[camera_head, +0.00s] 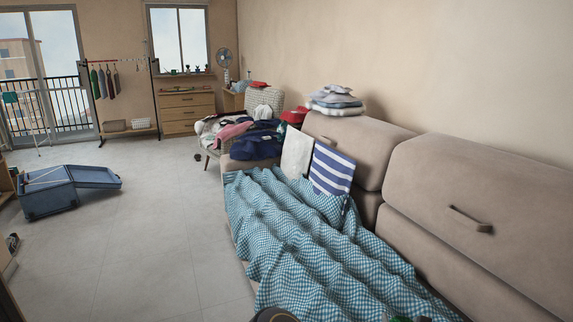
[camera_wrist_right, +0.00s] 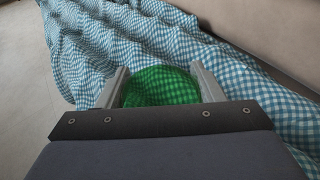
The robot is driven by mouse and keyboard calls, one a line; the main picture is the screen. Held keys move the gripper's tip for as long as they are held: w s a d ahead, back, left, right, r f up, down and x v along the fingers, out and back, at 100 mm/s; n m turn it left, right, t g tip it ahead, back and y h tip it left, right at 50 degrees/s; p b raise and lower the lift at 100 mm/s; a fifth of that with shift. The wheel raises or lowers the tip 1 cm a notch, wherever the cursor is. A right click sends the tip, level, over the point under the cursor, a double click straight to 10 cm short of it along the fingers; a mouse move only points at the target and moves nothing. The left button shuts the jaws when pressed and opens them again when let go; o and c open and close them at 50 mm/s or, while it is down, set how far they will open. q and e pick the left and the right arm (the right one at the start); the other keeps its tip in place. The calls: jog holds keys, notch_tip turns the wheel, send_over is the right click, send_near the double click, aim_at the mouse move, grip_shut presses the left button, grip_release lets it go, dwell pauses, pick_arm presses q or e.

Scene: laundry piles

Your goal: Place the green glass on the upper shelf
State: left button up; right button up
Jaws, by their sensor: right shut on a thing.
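The green glass (camera_wrist_right: 160,88) is see-through, and the blue-white checks of the blanket show through it. In the right wrist view it sits between the two grey fingers of my right gripper (camera_wrist_right: 160,70), which is shut on it. In the head view only a sliver of green (camera_head: 398,319) and grey finger shows at the bottom edge, over the blanket. My left gripper is not recognizable in either view. I cannot make out the upper shelf for certain; a brown wooden unit (camera_head: 5,180) is cut off at the left edge.
A beige sofa (camera_head: 480,215) runs along the right, with a checkered blanket (camera_head: 310,240), a striped pillow (camera_head: 331,170) and piled clothes (camera_head: 257,141). A blue open case (camera_head: 48,200) lies on the floor at left. The grey floor (camera_head: 160,220) between is clear.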

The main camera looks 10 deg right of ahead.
jog(key=s+a+r+n+t+y, duration=0.1)
jog(key=a+n+y, duration=0.1)
jog(key=a, duration=0.5)
jog(key=s+a+r+n+y, duration=0.1)
jog(key=s+a+n+y, duration=0.15)
jog(key=a, duration=0.55)
jog(key=w+r+p, duration=0.3)
jog(key=r+p, duration=1.3)
jog(key=p, duration=0.5)
jog(key=s+f, duration=0.4)
jog(key=shift+d+f, duration=0.4)
jog(key=shift+d, duration=0.05)
jog(key=shift+m, duration=0.35)
